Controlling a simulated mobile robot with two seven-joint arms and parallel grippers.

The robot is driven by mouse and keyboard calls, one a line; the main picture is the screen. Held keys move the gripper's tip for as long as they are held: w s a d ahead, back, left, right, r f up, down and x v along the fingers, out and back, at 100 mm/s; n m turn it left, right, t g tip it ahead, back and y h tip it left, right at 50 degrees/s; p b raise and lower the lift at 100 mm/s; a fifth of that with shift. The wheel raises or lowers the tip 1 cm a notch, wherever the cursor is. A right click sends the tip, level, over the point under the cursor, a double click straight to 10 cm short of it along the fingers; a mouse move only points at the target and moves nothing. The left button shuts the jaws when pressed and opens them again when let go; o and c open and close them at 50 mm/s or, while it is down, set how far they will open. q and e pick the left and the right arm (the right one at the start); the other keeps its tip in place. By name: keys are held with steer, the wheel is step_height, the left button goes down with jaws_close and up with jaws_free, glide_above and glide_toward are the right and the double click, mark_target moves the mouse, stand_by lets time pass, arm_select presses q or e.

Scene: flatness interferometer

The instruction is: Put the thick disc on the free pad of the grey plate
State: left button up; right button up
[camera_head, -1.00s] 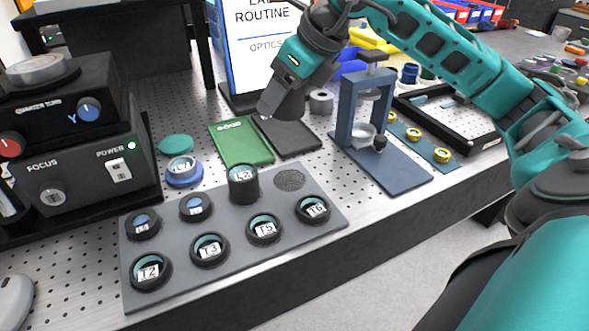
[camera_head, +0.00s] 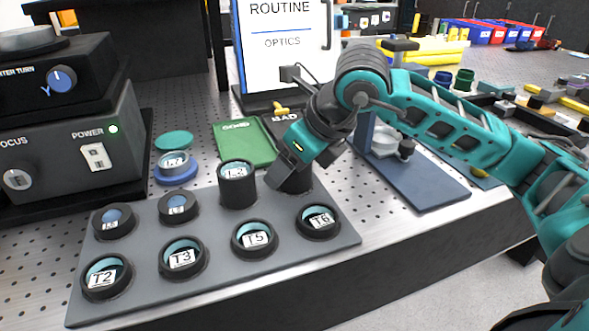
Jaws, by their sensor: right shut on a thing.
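The grey plate (camera_head: 215,278) lies at the front of the bench. It bears several dark-rimmed round pieces labelled T2, T3, T5 and T6, two small ones in the back row, and a taller black cylinder labelled L2 (camera_head: 238,187). My right gripper (camera_head: 288,184) points down at the plate's back right, beside L2, where the free pad is hidden behind it. It is shut on a dark round piece (camera_head: 304,178), apparently the thick disc, mostly hidden by the fingers. I cannot tell whether the disc touches the plate. My left gripper is not in view.
A blue press-like stand (camera_head: 425,185) is close to the right of my right gripper. Behind the plate lie a green card (camera_head: 245,145), a dark card marked BAD (camera_head: 281,127) and a lens on a blue ring (camera_head: 175,174). A control box (camera_head: 75,150) stands at left.

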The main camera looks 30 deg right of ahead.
steer(key=shift+r, duration=0.15)
steer(key=shift+f, duration=0.25)
steer(key=o, duration=1.3)
steer(key=shift+r, duration=0.1)
